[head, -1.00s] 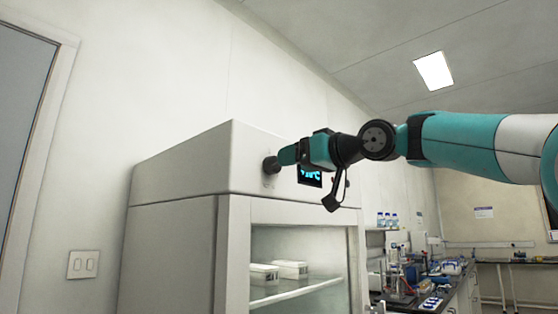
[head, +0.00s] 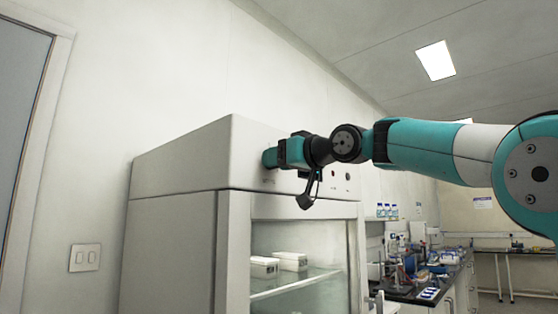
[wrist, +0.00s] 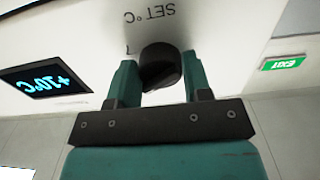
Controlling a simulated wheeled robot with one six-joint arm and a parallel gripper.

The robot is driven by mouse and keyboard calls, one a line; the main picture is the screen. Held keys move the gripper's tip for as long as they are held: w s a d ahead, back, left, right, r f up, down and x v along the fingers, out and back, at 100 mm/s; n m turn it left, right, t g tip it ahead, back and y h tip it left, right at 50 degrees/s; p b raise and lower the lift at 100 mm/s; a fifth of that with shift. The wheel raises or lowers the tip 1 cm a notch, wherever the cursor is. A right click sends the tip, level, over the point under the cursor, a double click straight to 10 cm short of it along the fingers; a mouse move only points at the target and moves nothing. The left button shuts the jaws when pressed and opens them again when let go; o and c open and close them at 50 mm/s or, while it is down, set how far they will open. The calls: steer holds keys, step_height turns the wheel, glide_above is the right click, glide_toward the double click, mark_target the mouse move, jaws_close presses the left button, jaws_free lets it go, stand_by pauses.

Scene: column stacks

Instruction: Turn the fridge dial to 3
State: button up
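The black dial (wrist: 160,68) is on the fridge's white front panel, under the printed "SET °C", which shows upside down in the wrist view. A single scale figure, seemingly 7, shows beside it; the other figures and the dial's pointer are hidden or unclear. My gripper (wrist: 160,78) has one teal finger on each side of the dial, and the dial fills the gap between them. In the head view, my gripper (head: 271,158) is against the panel of the fridge (head: 205,150) and covers the dial.
The lit display (wrist: 45,79) beside the dial seems to read +20°C. The fridge's glass-fronted compartment (head: 300,235) holds white boxes below my arm. A cluttered bench (head: 420,285) stands to the right. A green exit sign (wrist: 282,64) shows in the wrist view.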

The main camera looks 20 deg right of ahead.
steer(key=shift+n, duration=0.4)
steer(key=n+b, duration=0.2)
steer(key=n, duration=0.2)
steer(key=shift+f+n+b, duration=0.15)
steer(key=shift+n+b, duration=0.15)
steer(key=shift+n, duration=0.1)
steer(key=n+b, duration=0.2)
steer(key=n, duration=0.4)
steer(key=shift+d, duration=0.1)
steer(key=shift+n, duration=0.3)
steer(key=o, duration=0.9)
steer(key=shift+s, duration=0.1)
steer(key=b+v, duration=0.3)
steer(key=v, duration=1.4)
steer(key=shift+s+d, duration=0.1)
